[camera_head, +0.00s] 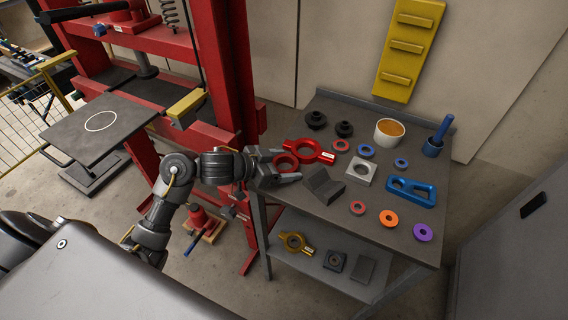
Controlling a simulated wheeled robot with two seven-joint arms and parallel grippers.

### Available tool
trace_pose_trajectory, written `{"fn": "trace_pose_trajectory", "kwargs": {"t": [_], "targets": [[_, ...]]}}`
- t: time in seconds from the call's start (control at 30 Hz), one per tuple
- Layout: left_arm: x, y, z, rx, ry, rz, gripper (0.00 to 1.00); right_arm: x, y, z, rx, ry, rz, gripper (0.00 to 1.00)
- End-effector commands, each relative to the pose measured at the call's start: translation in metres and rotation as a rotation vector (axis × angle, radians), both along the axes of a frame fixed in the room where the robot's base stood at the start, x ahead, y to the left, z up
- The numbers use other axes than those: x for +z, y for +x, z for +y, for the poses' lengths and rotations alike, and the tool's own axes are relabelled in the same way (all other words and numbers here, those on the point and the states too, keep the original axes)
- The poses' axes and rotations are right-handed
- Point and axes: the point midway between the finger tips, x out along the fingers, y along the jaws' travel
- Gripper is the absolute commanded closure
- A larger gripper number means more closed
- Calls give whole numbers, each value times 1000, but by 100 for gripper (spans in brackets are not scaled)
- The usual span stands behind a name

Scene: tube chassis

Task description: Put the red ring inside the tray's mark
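A plain red ring (286,163) is at the left edge of the grey workbench. My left gripper (289,167) reaches in from the left at the ring. Its fingers are spread, one on the far side and one on the near side of the ring; I cannot make out contact with it. The tray (82,139) is a dark flat plate on the red press at the left, and its mark is a white circle (100,121) with nothing inside. My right gripper is not in view.
A red two-handled part (310,150) lies just behind the ring. A dark angled block (324,188) is close on the right. Smaller rings, a cup (389,131) and a blue part (411,191) fill the bench. Red press posts (233,70) stand between bench and tray.

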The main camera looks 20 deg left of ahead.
Motion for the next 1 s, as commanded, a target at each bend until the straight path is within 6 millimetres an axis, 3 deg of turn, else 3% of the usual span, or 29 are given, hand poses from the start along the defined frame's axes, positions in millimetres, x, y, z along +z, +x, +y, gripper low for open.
{"fn": "trace_pose_trajectory", "kwargs": {"t": [0.1,0.43,0.7,1.0], "targets": [[0,0,0,0,0,0,12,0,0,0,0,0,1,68],[7,0,1,1,0,-3,12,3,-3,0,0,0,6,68],[27,-36,29,1,6,-1,12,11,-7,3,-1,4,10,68],[49,-75,58,0,2,1,12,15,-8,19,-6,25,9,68]]}}
